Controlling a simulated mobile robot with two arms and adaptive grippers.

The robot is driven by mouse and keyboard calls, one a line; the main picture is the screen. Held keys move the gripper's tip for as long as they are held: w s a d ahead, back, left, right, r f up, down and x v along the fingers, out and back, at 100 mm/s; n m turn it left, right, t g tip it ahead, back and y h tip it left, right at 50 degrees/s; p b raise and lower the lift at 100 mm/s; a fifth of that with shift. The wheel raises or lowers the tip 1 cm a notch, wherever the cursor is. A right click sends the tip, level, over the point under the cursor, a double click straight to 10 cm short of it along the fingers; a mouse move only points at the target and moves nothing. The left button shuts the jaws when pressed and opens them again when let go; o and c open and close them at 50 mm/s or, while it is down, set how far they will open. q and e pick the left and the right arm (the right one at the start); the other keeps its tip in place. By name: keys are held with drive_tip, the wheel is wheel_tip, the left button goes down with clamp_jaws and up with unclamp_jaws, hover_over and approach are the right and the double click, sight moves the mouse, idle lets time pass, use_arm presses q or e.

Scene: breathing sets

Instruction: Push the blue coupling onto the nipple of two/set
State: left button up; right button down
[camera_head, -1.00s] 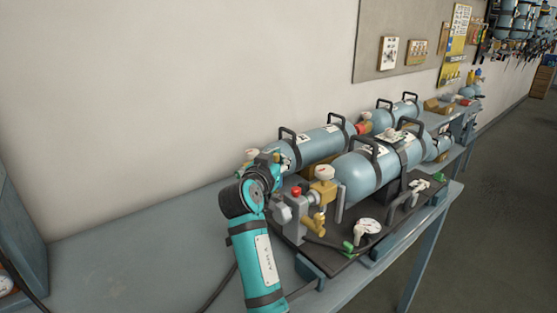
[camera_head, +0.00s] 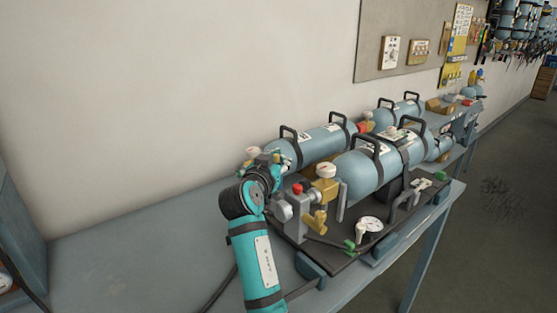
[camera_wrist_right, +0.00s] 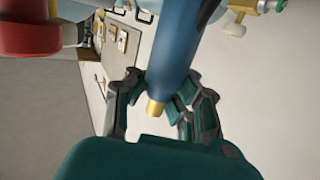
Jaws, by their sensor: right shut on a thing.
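My right gripper (camera_wrist_right: 168,92) is shut on the blue coupling (camera_wrist_right: 172,55), a dark blue tube with a brass end (camera_wrist_right: 155,107), in the right wrist view. In the head view my right gripper (camera_head: 268,160) is partly hidden by its own arm, beside the valve end of the front breathing set. That set has a pale blue cylinder (camera_head: 362,176), a brass valve (camera_head: 324,190) and a red knob (camera_head: 297,188). I cannot make out the nipple, or whether the coupling touches it. Which set is number two is unclear. My left gripper is not in view.
The front set lies on a black board (camera_head: 330,258) with a gauge (camera_head: 371,224), hoses and green fittings. A second blue cylinder (camera_head: 315,144) lies behind it. The grey bench (camera_head: 130,240) is clear at the left. A wall (camera_head: 170,90) stands behind.

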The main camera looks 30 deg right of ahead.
drive_tip(key=shift+f+b, duration=0.5)
drive_tip(key=shift+f, duration=0.25)
drive_tip(key=c, duration=1.2)
unclamp_jaws()
wheel_tip(320, 180, up, 10)
drive_tip(key=shift+f, duration=0.1)
